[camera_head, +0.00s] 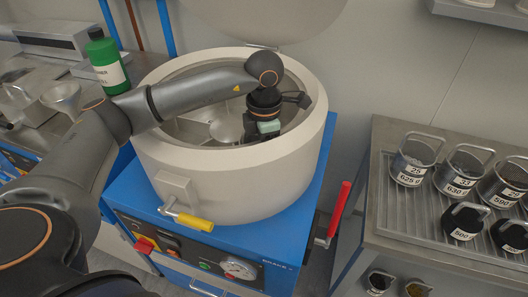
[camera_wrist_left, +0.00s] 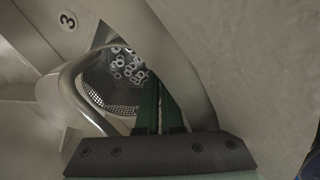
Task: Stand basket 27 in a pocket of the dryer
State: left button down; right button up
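The dryer (camera_head: 170,140) is a round cream drum on a blue base, with its lid (camera_head: 265,20) raised. My left arm reaches over its rim, and my left gripper (camera_head: 262,130) is down inside the drum on the right side. In the left wrist view, a mesh basket (camera_wrist_left: 95,97) holding several small metal rings lies beyond the green fingers (camera_wrist_left: 159,105). The fingers are close together and look shut on the handle; the exact contact is hidden. No basket number shows. My right gripper is out of view.
A pocket label "3" (camera_wrist_left: 68,20) shows beside the basket. Several handled baskets (camera_head: 410,165) stand on a ribbed rack (camera_head: 400,225) at right. A green bottle (camera_head: 106,62) and a funnel (camera_head: 62,97) are at left. A red lever (camera_head: 338,212) sticks up beside the dryer.

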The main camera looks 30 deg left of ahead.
pick_arm(q)
jog(key=shift+f, duration=0.15)
jog(key=c, duration=1.1)
grip_release()
jog(key=shift+s+f, duration=0.1)
jog(key=shift+c, duration=0.2)
jog(key=shift+o, duration=0.7)
notch_tip(320, 180, up, 13)
jog(key=shift+p, duration=0.3)
